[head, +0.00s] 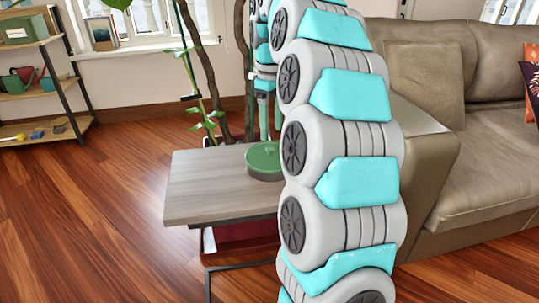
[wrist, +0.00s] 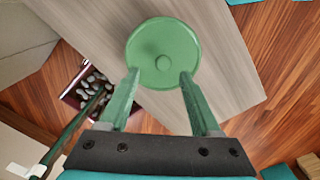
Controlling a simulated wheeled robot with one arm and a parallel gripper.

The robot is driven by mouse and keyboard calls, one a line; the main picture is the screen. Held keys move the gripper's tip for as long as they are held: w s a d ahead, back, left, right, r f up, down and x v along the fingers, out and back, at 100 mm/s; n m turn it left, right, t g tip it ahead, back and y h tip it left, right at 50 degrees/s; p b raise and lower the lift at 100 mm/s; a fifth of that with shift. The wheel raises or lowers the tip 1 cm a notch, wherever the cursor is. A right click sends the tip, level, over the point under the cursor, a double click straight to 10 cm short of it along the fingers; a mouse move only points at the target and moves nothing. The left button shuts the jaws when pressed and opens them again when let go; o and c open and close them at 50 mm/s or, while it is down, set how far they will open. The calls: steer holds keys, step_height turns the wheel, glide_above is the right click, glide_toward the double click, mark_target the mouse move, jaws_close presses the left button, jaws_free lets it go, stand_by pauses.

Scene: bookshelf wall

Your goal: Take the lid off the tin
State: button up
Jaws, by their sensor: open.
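A round green tin (head: 264,166) stands on the small grey wooden table (head: 200,190), partly hidden by my arm in the head view. Its green lid (wrist: 148,45), with a round knob (wrist: 162,63) in the middle, is on the tin in the wrist view, seen from above. My gripper (wrist: 160,75) is open, with its two green fingers apart. In the wrist view the fingertips overlap the lid's near edge, one on each side of the knob. I cannot tell whether they touch it. In the head view the fingertips are hard to make out.
A planter with pebbles (wrist: 95,85) and a plant stem stands beside the table. A leather sofa (head: 480,150) is at the right. A shelf (head: 40,90) with boxes and watering cans is at the far left. The table's left part is bare.

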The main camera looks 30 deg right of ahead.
mark_target(270, 147)
steer(key=shift+s+a+f, duration=0.1)
steer(key=shift+a+f, duration=0.05)
steer(key=shift+f, duration=0.85)
steer(key=shift+s+a+f, duration=0.1)
steer(key=shift+f, duration=0.85)
steer(key=shift+w+f, duration=0.1)
steer(key=shift+f, duration=0.4)
jaws_close()
